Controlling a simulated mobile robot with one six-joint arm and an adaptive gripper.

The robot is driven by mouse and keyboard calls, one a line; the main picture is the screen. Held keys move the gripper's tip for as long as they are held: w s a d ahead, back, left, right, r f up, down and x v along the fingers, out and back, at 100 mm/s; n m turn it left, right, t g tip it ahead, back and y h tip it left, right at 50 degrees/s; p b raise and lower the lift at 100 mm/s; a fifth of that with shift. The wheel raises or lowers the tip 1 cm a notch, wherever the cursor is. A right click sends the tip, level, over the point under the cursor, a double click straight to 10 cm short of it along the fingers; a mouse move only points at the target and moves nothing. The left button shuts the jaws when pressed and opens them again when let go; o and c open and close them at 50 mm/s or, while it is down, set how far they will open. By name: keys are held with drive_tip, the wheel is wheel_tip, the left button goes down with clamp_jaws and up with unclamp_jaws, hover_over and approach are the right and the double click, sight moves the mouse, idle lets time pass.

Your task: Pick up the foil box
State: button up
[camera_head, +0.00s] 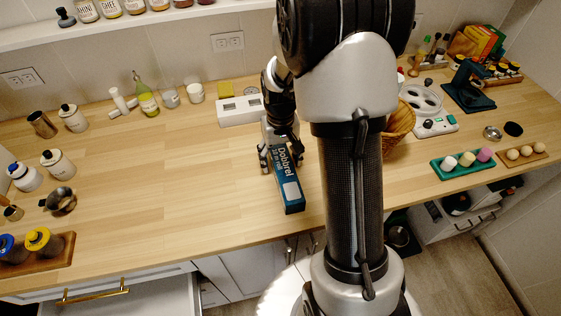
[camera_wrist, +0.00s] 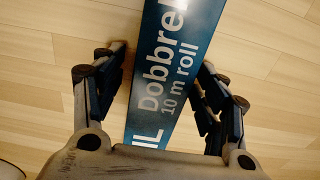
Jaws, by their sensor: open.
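The foil box (camera_head: 288,184) is a long dark blue carton lettered "Dobbrel". It lies on the wooden counter, its near end close to the front edge. In the wrist view the foil box (camera_wrist: 172,65) runs between the two fingers, with "10 m roll" legible. My gripper (camera_head: 282,162) is over the box from above, one finger on each side. My arm hides the box's far end.
A white block-shaped holder (camera_head: 241,110) stands behind my gripper. A wicker basket (camera_head: 398,130) is to the right, partly hidden by my arm. A green tray (camera_head: 463,164) is farther right. The counter left of the box is clear. An open drawer (camera_head: 125,298) juts out below left.

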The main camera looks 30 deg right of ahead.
drive_tip(key=c, duration=1.3)
drive_tip(key=shift+r, duration=0.1)
